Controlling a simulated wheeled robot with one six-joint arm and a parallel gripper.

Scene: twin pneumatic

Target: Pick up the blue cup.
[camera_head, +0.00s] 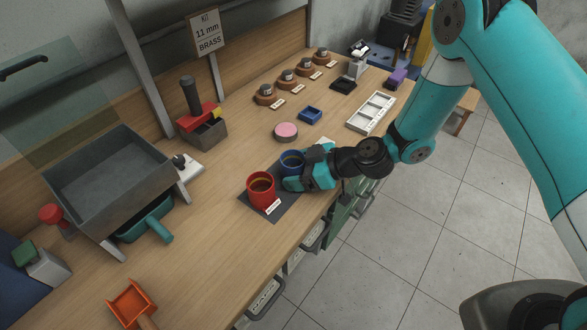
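The blue cup (291,161) stands on a dark mat (285,206) near the bench's front edge, just behind and right of a red cup (261,190). My teal gripper (297,176) comes in from the right, low over the mat. Its fingers are at the blue cup and hide part of its right and near side. A finger shows in front of the cup, close to or touching its wall. Whether the fingers press on the cup cannot be told. The cup looks upright.
A pink-topped round piece (286,131) and a small blue tray (310,115) lie behind the cups. A white compartment tray (371,112) is farther right. A grey bin (110,190) stands left. The bench (215,230) is clear left of the red cup.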

